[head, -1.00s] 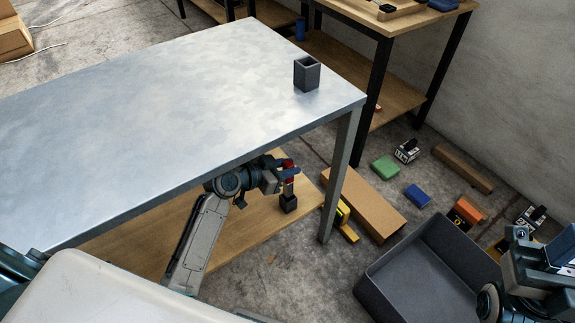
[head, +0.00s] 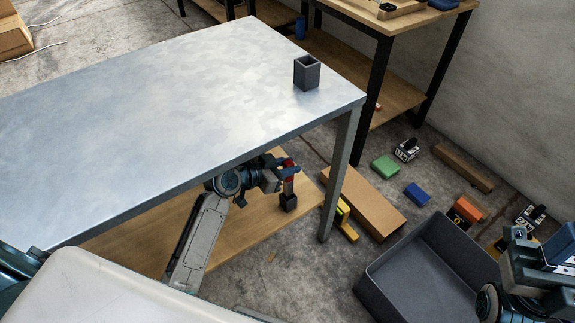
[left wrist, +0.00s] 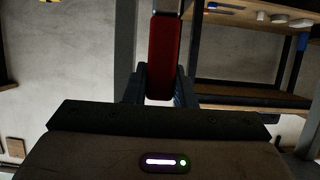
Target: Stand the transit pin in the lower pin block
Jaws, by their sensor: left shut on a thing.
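The transit pin (head: 289,186) is a slim upright piece with a red upper part, and it also shows red in the left wrist view (left wrist: 163,55). My left gripper (head: 287,173) is shut on it, under the edge of the metal table. The lower pin block (head: 288,203) is a small black block by the wooden lower shelf, directly below the pin. The pin's lower end appears to meet the block's top, but I cannot tell whether it is seated inside. My right gripper (head: 540,270) is at the right edge, its fingers unclear.
The metal tabletop (head: 130,120) overhangs my left arm, with a table leg (head: 340,180) to the right. A hollow dark block (head: 306,74) stands on top. A grey bin (head: 385,275), a cardboard box (head: 363,205) and several loose items lie on the floor.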

